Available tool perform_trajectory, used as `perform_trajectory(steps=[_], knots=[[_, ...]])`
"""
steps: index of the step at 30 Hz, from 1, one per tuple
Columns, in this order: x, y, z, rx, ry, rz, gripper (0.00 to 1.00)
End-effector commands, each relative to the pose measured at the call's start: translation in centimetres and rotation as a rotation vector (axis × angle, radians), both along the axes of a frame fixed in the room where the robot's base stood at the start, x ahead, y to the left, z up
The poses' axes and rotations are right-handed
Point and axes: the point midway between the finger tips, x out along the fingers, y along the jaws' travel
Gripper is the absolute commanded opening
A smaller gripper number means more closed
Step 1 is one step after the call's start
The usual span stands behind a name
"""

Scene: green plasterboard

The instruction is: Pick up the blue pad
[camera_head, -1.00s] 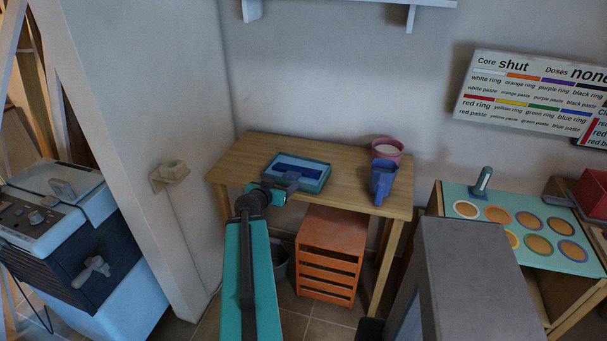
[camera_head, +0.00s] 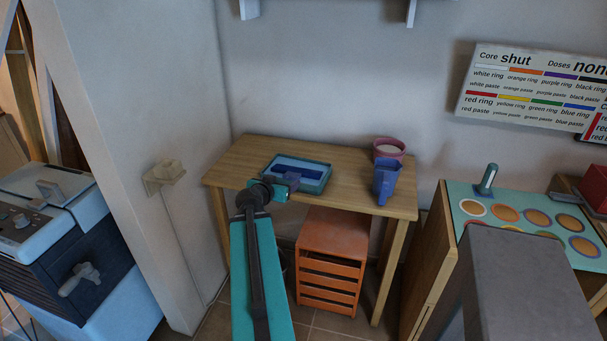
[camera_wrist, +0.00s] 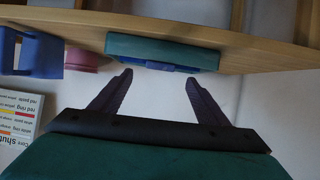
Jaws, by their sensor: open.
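The blue pad (camera_head: 298,171) lies in a shallow teal tray (camera_head: 322,186) on the wooden table. It is a dark blue block, and my gripper partly hides it in the head view. In the wrist view, which is upside down, the tray (camera_wrist: 200,49) shows edge-on, with a blue strip (camera_wrist: 158,66) that seems to be the pad at its rim. My gripper (camera_head: 291,181) is at the tray's front edge. In the wrist view my gripper (camera_wrist: 159,78) has its two dark fingers spread with nothing between them, pointing toward the tray.
A blue jug-like container (camera_head: 386,182) and a pink pot (camera_head: 388,148) stand at the table's right end. An orange drawer unit (camera_head: 330,260) is under the wooden table (camera_head: 250,155). A teal-topped bench (camera_head: 470,192) stands to the right, and a wall is close behind the table.

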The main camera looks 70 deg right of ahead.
Motion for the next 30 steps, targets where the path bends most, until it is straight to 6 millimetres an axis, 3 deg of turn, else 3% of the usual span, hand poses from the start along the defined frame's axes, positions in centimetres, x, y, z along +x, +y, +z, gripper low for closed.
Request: perform_trajectory(steps=[7, 18, 30], knots=[[0.3, -0.8, -0.7, -0.005, -0.005, 0.022, 0.69], [0.7, -3.5, -1.9, -0.005, -0.004, 0.025, 0.69], [0.8, -3.8, -2.2, -0.006, -0.005, 0.027, 0.69]])
